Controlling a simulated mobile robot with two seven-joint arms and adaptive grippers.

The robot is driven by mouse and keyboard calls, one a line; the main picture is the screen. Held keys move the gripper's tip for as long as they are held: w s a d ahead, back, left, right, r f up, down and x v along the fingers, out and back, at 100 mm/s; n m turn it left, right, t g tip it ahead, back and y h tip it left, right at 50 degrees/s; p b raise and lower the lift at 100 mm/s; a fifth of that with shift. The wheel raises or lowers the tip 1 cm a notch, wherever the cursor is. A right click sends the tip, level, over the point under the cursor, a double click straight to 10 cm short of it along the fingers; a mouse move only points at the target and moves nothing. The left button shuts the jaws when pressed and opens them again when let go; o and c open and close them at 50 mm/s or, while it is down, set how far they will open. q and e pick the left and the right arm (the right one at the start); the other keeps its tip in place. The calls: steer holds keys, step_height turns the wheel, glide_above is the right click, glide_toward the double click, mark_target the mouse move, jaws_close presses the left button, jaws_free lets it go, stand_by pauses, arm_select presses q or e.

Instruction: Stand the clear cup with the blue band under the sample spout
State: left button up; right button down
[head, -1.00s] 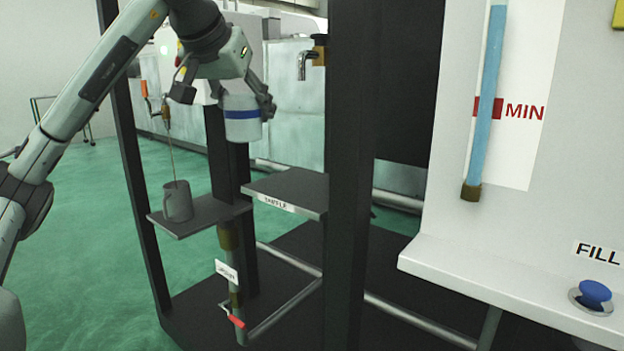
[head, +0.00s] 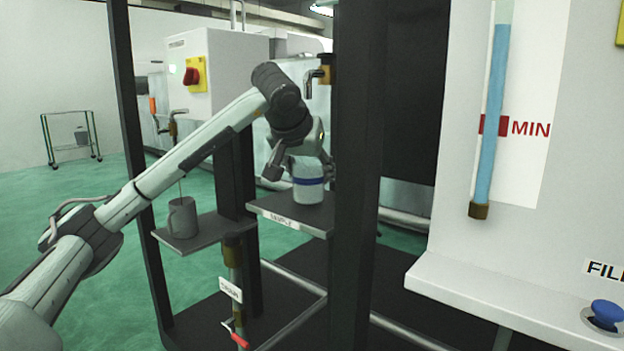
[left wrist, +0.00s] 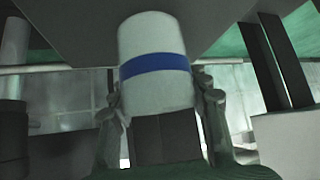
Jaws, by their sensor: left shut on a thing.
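The clear cup with the blue band (head: 308,192) is upright in my left gripper (head: 301,166), whose fingers are shut on it from both sides. The cup is at the sample shelf (head: 268,206), below the sample spout (head: 309,86). Its base looks on or just above the shelf; I cannot tell whether they touch. In the left wrist view the cup (left wrist: 155,92) shows between the fingers (left wrist: 160,108), its end against the shelf plate. My right gripper is not in view.
A grey mug (head: 182,218) stands on a lower shelf to the left, with a thin line running down into it from another tap. A dark post (head: 356,180) stands close right of the cup. A red-handled valve (head: 236,336) hangs below.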

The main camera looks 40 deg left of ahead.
arm_select(q)
steer(key=shift+f, duration=0.45)
steer(key=o, duration=1.1)
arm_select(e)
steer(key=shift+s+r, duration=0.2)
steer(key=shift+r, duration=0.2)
arm_select(q)
steer(key=shift+r, duration=0.25)
steer(key=v, duration=1.2)
steer(key=shift+p, duration=0.45)
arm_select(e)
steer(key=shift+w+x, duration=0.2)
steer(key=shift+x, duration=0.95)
